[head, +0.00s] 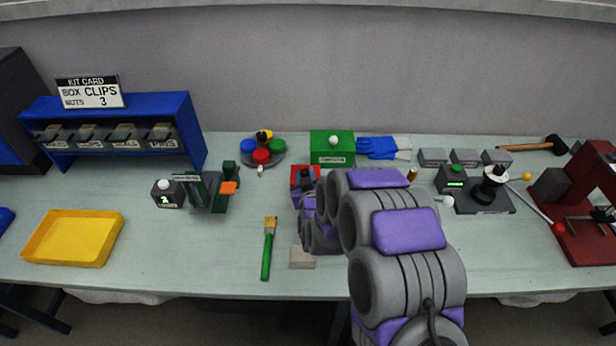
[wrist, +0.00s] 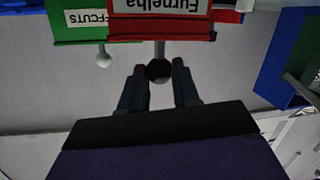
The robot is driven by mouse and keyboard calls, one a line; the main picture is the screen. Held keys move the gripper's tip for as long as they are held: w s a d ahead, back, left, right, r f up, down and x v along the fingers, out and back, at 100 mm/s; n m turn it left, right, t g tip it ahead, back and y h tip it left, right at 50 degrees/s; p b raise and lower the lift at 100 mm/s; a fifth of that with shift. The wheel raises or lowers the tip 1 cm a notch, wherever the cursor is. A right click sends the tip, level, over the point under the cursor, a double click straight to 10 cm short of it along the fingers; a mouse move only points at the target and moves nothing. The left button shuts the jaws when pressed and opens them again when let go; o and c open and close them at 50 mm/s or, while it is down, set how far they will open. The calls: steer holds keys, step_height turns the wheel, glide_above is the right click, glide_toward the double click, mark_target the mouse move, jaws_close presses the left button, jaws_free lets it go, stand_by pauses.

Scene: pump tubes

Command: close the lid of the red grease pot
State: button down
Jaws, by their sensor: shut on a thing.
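The red grease pot (head: 297,176) stands near the middle of the bench, partly hidden behind my arm. In the wrist view, which looks upside down, its red body (wrist: 226,16) shows at the top with a white label. A dark round knob (wrist: 159,69) on a grey stem sticks out from the pot's dark edge. My gripper (wrist: 159,80) has its two fingers on either side of this knob and is shut on it. In the head view my gripper (head: 307,181) is at the pot, mostly hidden by my arm. How far the lid is open cannot be told.
A green offcuts box (head: 332,148) with a white knob stands just behind the pot. Blue gloves (head: 384,148) lie to its right. A yellow tray (head: 74,238) sits at the left.

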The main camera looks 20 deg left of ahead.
steer(key=shift+f, duration=0.2)
steer(key=c, duration=1)
jaws_free()
steer(key=shift+f, duration=0.1)
steer(key=shift+o, duration=0.9)
steer(key=shift+a, duration=0.1)
steer(key=p+v, duration=0.4)
steer(key=v, duration=0.5)
steer(key=shift+w+r, duration=0.2)
steer(key=shift+r, duration=0.05)
steer(key=shift+d+p, duration=0.2)
steer(key=shift+p, duration=0.6)
